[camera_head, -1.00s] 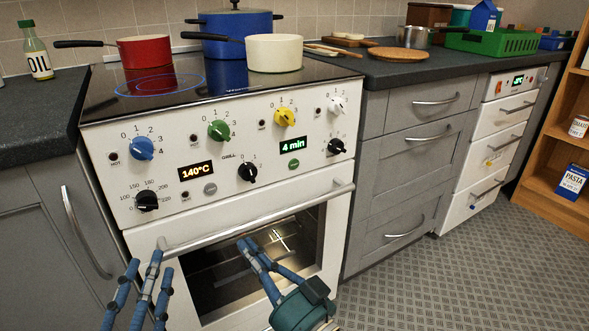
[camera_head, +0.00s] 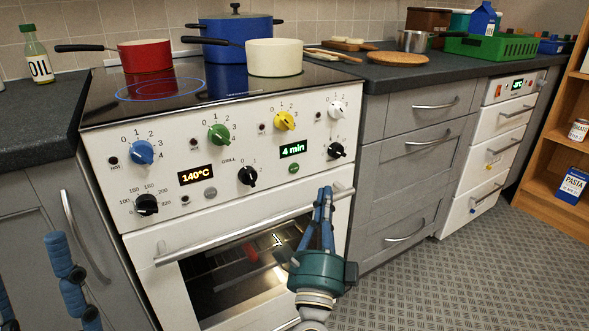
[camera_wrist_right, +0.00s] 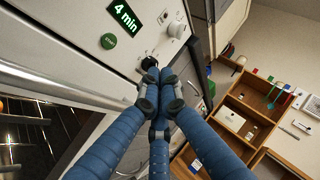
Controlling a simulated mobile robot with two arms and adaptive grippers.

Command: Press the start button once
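The start button is a small round green button (camera_head: 294,168) on the cooker's white front panel, just below the green "4 min" display (camera_head: 292,149). It also shows in the right wrist view (camera_wrist_right: 108,41). My right gripper (camera_head: 325,190) is shut and empty, its blue fingers together and pointing up, in front of the oven handle's right end. Its tips lie below and right of the button, apart from it; in the right wrist view the closed tips (camera_wrist_right: 152,76) are near a black knob. My left gripper (camera_head: 40,275) is cut off at the lower left, fingers spread, empty.
A grey button (camera_head: 210,193) and several knobs share the panel, including a black one (camera_head: 336,150) right of the start button. The oven handle (camera_head: 240,232) runs below. Pots stand on the hob (camera_head: 120,103). Floor to the right is clear.

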